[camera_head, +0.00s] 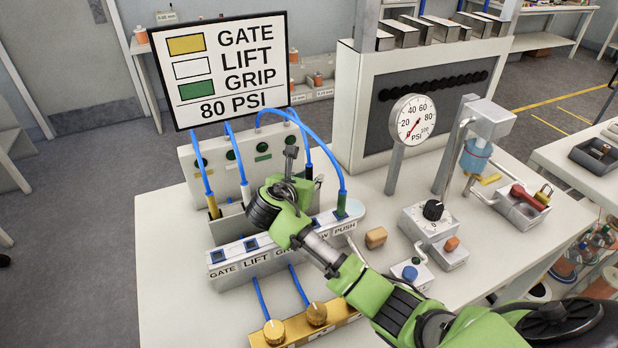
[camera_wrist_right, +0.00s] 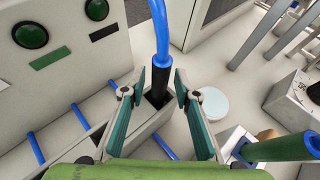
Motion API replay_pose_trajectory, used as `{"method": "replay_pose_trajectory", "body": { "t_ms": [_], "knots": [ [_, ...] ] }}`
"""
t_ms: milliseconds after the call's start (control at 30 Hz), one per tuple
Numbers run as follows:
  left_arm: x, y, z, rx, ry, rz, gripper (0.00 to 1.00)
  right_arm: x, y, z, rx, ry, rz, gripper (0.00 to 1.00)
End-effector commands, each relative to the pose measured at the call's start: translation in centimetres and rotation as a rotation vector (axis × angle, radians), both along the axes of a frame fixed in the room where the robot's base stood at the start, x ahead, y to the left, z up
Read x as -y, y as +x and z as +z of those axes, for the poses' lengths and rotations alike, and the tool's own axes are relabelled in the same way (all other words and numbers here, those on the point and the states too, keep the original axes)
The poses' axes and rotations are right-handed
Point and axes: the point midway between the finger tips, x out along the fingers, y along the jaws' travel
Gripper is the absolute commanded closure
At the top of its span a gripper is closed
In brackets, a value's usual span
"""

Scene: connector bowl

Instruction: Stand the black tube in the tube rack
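The black tube (camera_wrist_right: 158,86) has a dark sleeve on a blue hose and is upright between the fingers of my right gripper (camera_wrist_right: 157,88). The fingers are apart, with a narrow gap on each side of the sleeve. In the head view my right gripper (camera_head: 287,187) hides part of the black tube (camera_head: 309,172). The tube rack (camera_head: 228,222) is the pale open trough behind the labelled strip; a yellow-ended tube (camera_head: 212,207) stands in its left part. The black tube's lower end is at the trough; how deep it sits is unclear. My left gripper is out of view.
A green-ended tube (camera_head: 342,206) stands upright near the PUSH label, close to my right gripper. The labelled strip (camera_head: 285,243) with blue sockets lies in front of the rack. A panel with green lights (camera_head: 236,160) stands behind. A gauge (camera_head: 412,120) is to the right.

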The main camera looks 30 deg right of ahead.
Motion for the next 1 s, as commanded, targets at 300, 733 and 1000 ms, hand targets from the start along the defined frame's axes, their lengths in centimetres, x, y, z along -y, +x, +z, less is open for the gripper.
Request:
{"method": "replay_pose_trajectory", "body": {
  "t_ms": [300, 733, 1000],
  "knots": [
    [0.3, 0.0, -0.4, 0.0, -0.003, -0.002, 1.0, -1.5, -1.1, 1.2, 0.003, 0.001, 0.003, 0.71],
    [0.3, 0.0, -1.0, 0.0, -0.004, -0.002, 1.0, -7.1, -6.2, 4.9, 0.003, 0.002, 0.003, 0.71],
    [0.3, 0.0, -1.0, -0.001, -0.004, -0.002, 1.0, -8.1, -7.2, 5.6, 0.001, 0.0, 0.0, 0.71]
  ]
}}
